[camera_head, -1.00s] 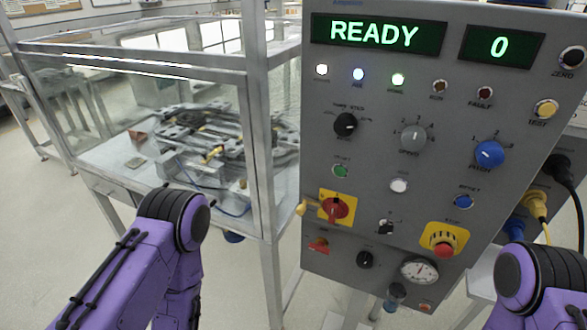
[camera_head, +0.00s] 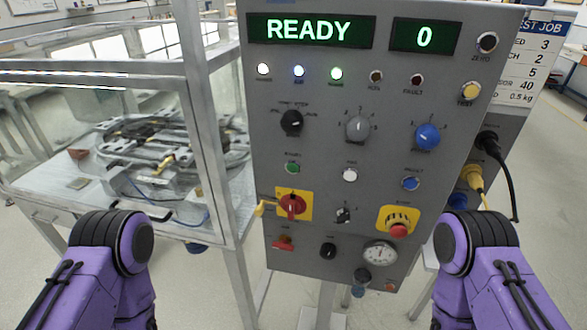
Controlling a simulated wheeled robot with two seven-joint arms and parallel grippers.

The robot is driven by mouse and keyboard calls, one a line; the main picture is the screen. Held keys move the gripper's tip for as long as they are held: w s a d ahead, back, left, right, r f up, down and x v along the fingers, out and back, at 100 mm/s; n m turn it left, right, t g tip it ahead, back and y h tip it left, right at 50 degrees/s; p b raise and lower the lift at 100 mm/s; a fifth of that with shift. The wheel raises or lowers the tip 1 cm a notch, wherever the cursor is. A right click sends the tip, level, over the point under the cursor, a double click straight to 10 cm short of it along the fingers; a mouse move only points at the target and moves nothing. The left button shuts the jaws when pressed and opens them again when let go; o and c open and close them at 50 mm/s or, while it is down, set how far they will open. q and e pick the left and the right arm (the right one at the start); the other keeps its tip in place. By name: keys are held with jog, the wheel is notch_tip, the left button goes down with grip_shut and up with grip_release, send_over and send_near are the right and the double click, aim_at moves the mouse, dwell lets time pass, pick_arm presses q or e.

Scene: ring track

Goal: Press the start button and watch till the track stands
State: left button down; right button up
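The grey control panel (camera_head: 325,120) stands in front of me. Its left display (camera_head: 310,30) reads READY and its right display (camera_head: 424,36) reads 0. The green button (camera_head: 292,168), whose small label looks like START, sits left of a white button (camera_head: 350,175). A blue button (camera_head: 410,183) is at the right. The ring track (camera_head: 165,145) lies inside the clear-walled enclosure at left. My two purple arms come in from the bottom left and bottom right, below and in front of the panel. Neither gripper shows.
A red rotary switch (camera_head: 292,205) on a yellow plate and a red stop button (camera_head: 398,230) on yellow sit low on the panel. Cables hang at the right side. A job card (camera_head: 535,58) is behind, upper right.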

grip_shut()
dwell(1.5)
